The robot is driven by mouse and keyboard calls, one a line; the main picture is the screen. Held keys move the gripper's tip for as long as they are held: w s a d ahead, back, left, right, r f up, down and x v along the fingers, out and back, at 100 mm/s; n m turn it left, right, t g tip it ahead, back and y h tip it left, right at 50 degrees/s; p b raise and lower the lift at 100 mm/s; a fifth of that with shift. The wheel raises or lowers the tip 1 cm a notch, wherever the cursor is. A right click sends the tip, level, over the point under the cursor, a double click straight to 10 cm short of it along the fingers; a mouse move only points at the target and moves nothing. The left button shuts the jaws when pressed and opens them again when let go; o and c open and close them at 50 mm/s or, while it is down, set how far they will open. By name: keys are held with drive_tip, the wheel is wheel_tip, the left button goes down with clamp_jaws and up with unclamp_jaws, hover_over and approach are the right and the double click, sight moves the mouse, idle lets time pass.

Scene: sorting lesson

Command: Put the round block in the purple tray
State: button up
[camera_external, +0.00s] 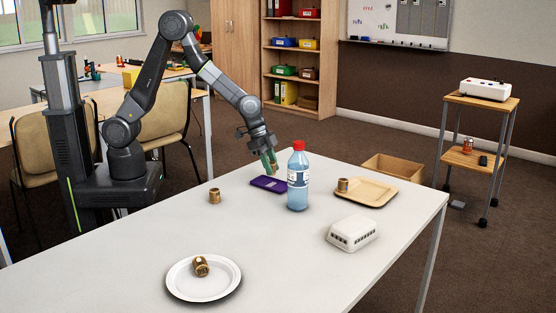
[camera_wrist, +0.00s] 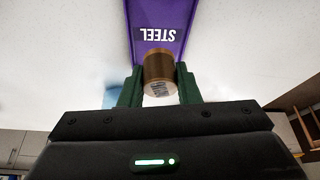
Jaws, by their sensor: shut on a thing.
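My gripper (camera_external: 270,162) is shut on a round brass-coloured block (camera_wrist: 158,68), with one green finger on each side of it. The block has a pale label on its near face, too blurred to read. The purple tray (camera_wrist: 150,14) lies beyond the block in the wrist view and bears a label reading STEEL. In the external view the purple tray (camera_external: 264,184) lies flat on the table, just below my gripper and left of the bottle. The fingers mostly hide the held block there. I cannot tell whether the block touches the tray.
A water bottle (camera_external: 298,180) stands close right of the purple tray. Similar brass-coloured pieces are on the bare table (camera_external: 215,196), on a tan tray (camera_external: 371,198) and on a white plate (camera_external: 225,287). A white box (camera_external: 352,234) sits right. The table's middle front is clear.

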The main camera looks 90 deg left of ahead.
drive_tip(key=shift+f, duration=1.85)
drive_tip(key=shift+f, duration=0.1)
drive_tip(key=shift+f+b, duration=0.1)
drive_tip(key=shift+b, duration=0.35)
drive_tip(key=o, duration=0.7)
drive_tip(key=shift+r+p, duration=0.35)
drive_tip(key=v, duration=1.1)
drive_tip(key=shift+s+a+r, duration=0.1)
drive_tip(key=shift+s+r, duration=0.05)
drive_tip(key=shift+r, duration=0.15)
